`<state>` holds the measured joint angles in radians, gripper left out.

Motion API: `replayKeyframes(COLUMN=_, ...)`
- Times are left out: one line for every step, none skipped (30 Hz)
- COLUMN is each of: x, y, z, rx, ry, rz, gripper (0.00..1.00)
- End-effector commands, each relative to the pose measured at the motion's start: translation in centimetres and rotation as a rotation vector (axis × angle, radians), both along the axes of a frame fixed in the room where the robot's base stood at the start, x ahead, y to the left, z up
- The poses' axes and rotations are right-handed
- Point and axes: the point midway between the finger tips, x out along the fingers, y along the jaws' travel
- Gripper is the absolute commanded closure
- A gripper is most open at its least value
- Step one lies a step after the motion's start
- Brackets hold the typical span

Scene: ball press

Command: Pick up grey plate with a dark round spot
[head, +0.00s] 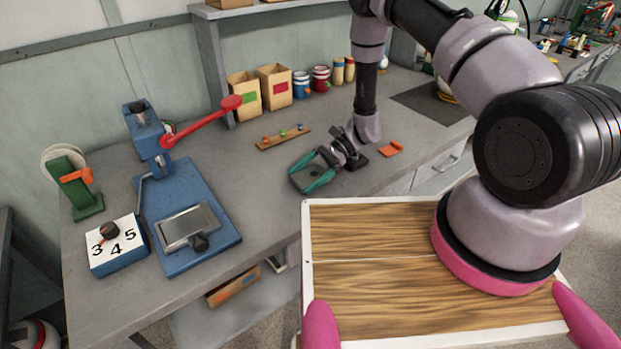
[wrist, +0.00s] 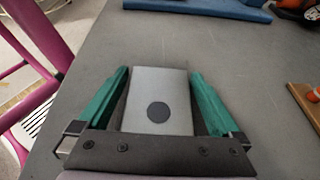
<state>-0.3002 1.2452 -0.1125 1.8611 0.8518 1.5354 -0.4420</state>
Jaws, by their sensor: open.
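The grey plate (wrist: 158,84) with a dark round spot lies on the grey worktable, seen in the wrist view between my gripper's two green fingers. My gripper (wrist: 158,82) is open, with one finger along each side of the plate. Narrow gaps show between the fingers and the plate's sides. In the head view, my gripper (head: 306,172) is low over the table, and the plate (head: 309,171) shows only partly between the fingers. The plate's near end is hidden by the gripper body in the wrist view.
A blue press (head: 190,215) with a red lever and a grey tray stands to the left. A dial box (head: 117,245) and a green tape stand (head: 77,190) are further left. A wooden strip with small balls (head: 283,138) lies behind my gripper, and an orange piece (head: 390,149) lies to its right.

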Motion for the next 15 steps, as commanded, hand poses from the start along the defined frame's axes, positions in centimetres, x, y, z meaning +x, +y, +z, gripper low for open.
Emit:
replayKeyframes(x=-0.06, y=0.08, z=-0.06, rx=0.000, ry=0.000, rz=0.000, gripper=0.00)
replayKeyframes(x=-0.06, y=0.10, z=-0.07, rx=0.000, ry=0.000, rz=-0.001, gripper=0.00)
replayKeyframes(x=-0.05, y=0.10, z=-0.07, rx=0.000, ry=0.000, rz=-0.001, gripper=0.00)
replayKeyframes(x=-0.04, y=0.09, z=-0.06, rx=0.000, ry=0.000, rz=-0.001, gripper=0.00)
replayKeyframes(x=-0.04, y=0.09, z=-0.06, rx=0.000, ry=0.000, rz=-0.001, gripper=0.00)
replayKeyframes(x=-0.04, y=0.09, z=-0.05, rx=0.000, ry=0.000, rz=-0.001, gripper=0.00)
replayKeyframes(x=-0.04, y=0.09, z=-0.05, rx=0.000, ry=0.000, rz=-0.001, gripper=0.08)
replayKeyframes(x=-0.04, y=0.09, z=-0.05, rx=0.000, ry=0.000, rz=-0.001, gripper=0.19)
replayKeyframes(x=-0.04, y=0.09, z=-0.05, rx=0.000, ry=0.000, rz=-0.001, gripper=0.34)
replayKeyframes(x=-0.04, y=0.08, z=-0.04, rx=0.000, ry=0.000, rz=-0.001, gripper=0.46)
replayKeyframes(x=-0.04, y=0.09, z=-0.04, rx=0.000, ry=0.000, rz=-0.001, gripper=0.57)
replayKeyframes(x=-0.04, y=0.09, z=-0.04, rx=0.000, ry=0.000, rz=-0.001, gripper=0.73)
replayKeyframes(x=-0.04, y=0.08, z=-0.04, rx=0.000, ry=0.000, rz=-0.001, gripper=0.84)
replayKeyframes(x=-0.03, y=0.09, z=-0.03, rx=0.000, ry=0.000, rz=-0.001, gripper=0.96)
replayKeyframes(x=-0.03, y=0.11, z=0.00, rx=0.001, ry=0.000, rz=-0.001, gripper=0.96)
